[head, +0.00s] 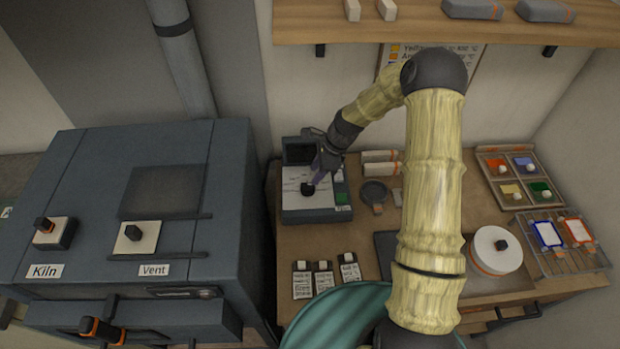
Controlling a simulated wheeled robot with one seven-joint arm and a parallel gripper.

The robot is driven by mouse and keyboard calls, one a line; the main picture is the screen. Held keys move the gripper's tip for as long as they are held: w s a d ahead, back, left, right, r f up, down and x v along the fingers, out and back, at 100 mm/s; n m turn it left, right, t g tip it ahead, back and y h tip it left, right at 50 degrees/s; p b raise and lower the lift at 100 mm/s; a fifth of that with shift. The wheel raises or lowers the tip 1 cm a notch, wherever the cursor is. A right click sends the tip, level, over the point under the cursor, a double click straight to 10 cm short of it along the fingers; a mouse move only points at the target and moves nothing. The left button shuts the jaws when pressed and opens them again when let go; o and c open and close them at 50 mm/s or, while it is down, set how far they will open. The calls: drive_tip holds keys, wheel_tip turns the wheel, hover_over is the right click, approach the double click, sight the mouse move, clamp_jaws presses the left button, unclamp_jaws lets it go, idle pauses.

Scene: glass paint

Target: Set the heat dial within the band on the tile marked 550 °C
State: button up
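A grey control box (322,215) with a dark screen, a white dial face and a green button stands on the bench right of the kiln. A small black dial knob (307,188) sits on its white face. My gripper (316,178) reaches down from the upper right and its tips are at or just above the knob. Whether the fingers touch or grip it is too small to tell. Three small white tiles with print, a left one (302,284), a middle one (323,280) and a right one (350,272), lie in front of the box; their numbers are unreadable.
The grey kiln (110,220) with Kiln and Vent knobs fills the left. A dark round dish (374,192), a white round drum (496,250), a colour tray (517,174) and a rack (562,242) stand right. A shelf (420,22) hangs above. My arm hides part of the bench.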

sight(308, 184)
drive_tip(key=p+x, duration=0.1)
drive_tip(key=x, duration=0.5)
drive_tip(key=shift+p, duration=0.4)
clamp_jaws()
